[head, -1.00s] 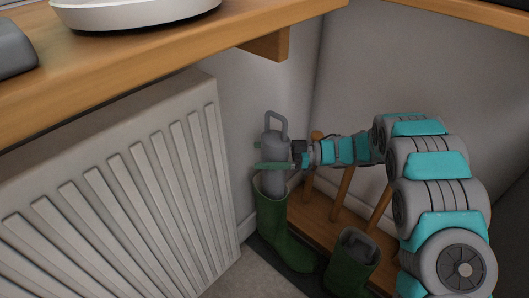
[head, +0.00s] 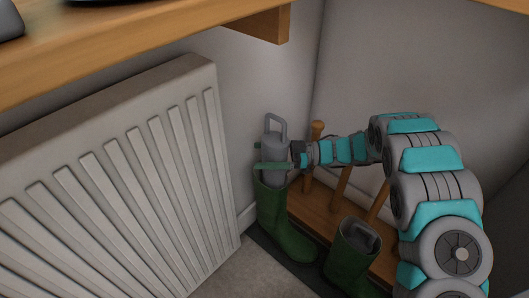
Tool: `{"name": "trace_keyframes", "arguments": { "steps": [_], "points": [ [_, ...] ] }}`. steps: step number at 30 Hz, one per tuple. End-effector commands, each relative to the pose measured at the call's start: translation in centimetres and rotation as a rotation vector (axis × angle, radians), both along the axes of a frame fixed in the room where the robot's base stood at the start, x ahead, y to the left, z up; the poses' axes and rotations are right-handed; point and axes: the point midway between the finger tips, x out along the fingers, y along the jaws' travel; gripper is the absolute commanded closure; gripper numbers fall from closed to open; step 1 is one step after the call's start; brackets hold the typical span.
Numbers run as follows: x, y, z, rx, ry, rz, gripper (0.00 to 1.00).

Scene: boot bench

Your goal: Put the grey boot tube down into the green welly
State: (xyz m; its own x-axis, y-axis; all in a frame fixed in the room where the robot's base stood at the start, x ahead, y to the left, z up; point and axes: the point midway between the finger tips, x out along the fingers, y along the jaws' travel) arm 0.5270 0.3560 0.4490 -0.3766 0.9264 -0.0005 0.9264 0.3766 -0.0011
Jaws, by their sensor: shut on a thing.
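The grey boot tube (head: 273,143), with a loop handle on top, stands upright at the left welly. My gripper (head: 268,158) is shut on the tube's body below the handle, reaching in from the right. The tube's lower part goes down inside the opening of the green welly (head: 272,207), which stands upright under it. The tube's bottom end is hidden inside the boot. A second green welly (head: 347,265) stands nearer at the right, with a grey thing (head: 358,239) in its opening.
A white radiator (head: 120,180) fills the left. A wooden shelf (head: 110,55) with a bracket (head: 262,24) juts out above. A wooden bench with upright pegs (head: 342,188) stands behind the boots, close to the walls. The boots stand on a dark mat (head: 290,262).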

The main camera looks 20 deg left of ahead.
Motion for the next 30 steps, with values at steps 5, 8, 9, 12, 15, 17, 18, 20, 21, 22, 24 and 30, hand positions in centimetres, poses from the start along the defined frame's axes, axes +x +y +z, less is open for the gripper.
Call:
{"name": "trace_keyframes", "arguments": {
  "steps": [5,8,9,12,15,17,18,20,21,22,24,30],
  "points": [
    [0.0,0.0,-0.9,0.0,0.0,0.0,1.0],
    [0.0,0.0,-1.3,0.0,-0.001,0.0,1.0],
    [0.0,0.0,-1.5,0.0,-0.001,0.0,1.0],
    [0.0,0.0,-1.9,0.001,-0.002,0.0,1.0],
    [0.0,0.0,-2.3,0.001,-0.002,-0.001,1.0],
    [0.1,0.0,-2.6,0.001,-0.002,-0.001,1.0],
    [0.1,0.0,-2.8,0.001,-0.002,-0.001,1.0],
    [0.1,0.0,-3.1,0.001,-0.002,-0.001,1.0],
    [0.1,0.0,-3.2,0.001,-0.002,-0.001,1.0],
    [0.1,0.0,-3.4,0.001,-0.002,-0.001,1.0],
    [0.0,0.0,-3.7,0.0,-0.001,-0.001,1.0],
    [0.0,0.0,-4.7,0.0,0.0,0.0,1.0]
  ]
}}
